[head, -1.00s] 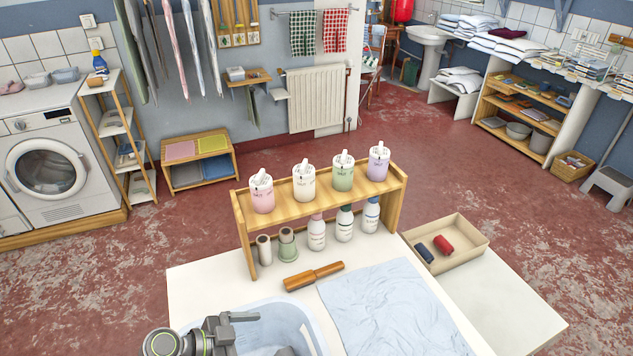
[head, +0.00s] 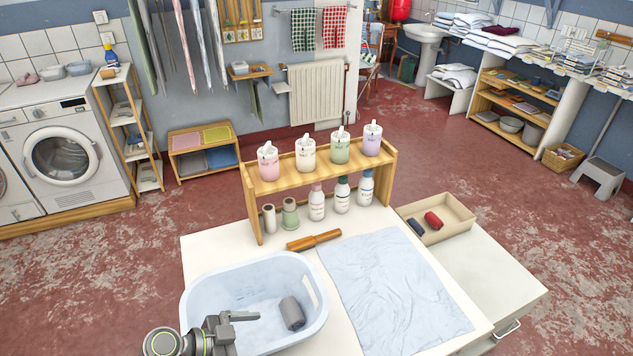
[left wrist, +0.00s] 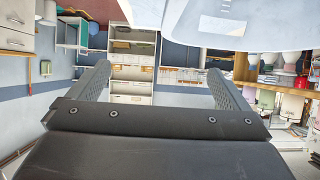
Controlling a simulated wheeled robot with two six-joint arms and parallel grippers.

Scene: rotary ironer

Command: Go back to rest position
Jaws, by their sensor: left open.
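My left gripper (head: 236,324) is at the bottom of the head view, over the near left part of the light blue basin (head: 314,322). In the left wrist view the left gripper (left wrist: 158,86) has its two fingers wide apart with nothing between them. A grey roll (head: 292,313) lies inside the basin, to the right of the gripper and apart from it. My right gripper is in neither view.
The white table (head: 215,250) also bears a pale blue cloth (head: 390,285), a wooden roller (head: 314,240) and a wooden rack (head: 250,205) with several jars and bottles. A tray (head: 462,222) with red and dark rolls stands right. Red floor (head: 170,225) around is open.

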